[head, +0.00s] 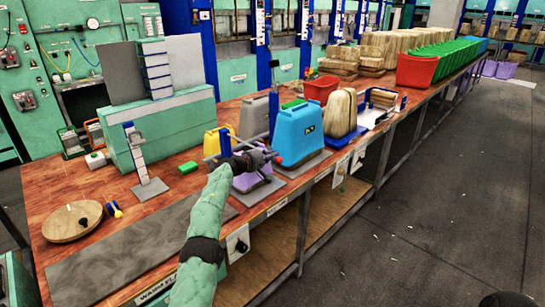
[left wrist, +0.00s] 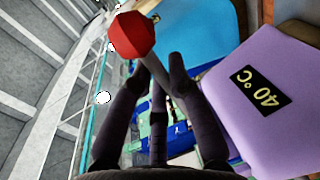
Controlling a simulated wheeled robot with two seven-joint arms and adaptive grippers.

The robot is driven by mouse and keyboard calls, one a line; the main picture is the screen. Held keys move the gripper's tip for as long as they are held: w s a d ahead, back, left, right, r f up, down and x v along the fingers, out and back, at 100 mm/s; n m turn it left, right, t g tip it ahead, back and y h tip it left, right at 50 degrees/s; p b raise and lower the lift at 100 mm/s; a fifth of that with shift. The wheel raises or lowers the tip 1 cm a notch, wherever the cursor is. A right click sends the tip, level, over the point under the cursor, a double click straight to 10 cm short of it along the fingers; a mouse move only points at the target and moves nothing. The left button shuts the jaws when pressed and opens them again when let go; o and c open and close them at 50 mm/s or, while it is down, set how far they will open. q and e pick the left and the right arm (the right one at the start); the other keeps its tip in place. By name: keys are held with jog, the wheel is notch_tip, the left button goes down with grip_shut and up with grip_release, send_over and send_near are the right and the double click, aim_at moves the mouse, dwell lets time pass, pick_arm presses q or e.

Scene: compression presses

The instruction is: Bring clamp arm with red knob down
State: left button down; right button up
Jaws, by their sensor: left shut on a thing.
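The red knob (left wrist: 132,36) shows large in the left wrist view, at the end of the grey clamp arm (left wrist: 152,68). My left gripper (left wrist: 160,75) is shut on the clamp arm just below the knob. In the head view my left gripper (head: 262,158) is at the front edge of the bench, in front of the blue block (head: 297,130) and above the purple block (head: 250,179). The red knob (head: 279,160) is small there, and the gripper hides much of the clamp arm. The purple block also shows in the left wrist view (left wrist: 255,85), marked 40°C.
The wooden bench (head: 80,180) holds a yellow block (head: 215,138), a grey block (head: 253,117), a round wooden disc (head: 72,221) and a red bin (head: 321,88). A grey mat (head: 110,265) lies clear at the front left. Open floor (head: 440,190) is at right.

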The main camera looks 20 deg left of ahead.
pick_arm(q)
jog(key=shift+f, duration=0.45)
jog(key=c, duration=1.2)
grip_release()
jog(key=shift+f, duration=0.1)
jog(key=shift+o, duration=0.2)
jog(key=shift+d, duration=0.1)
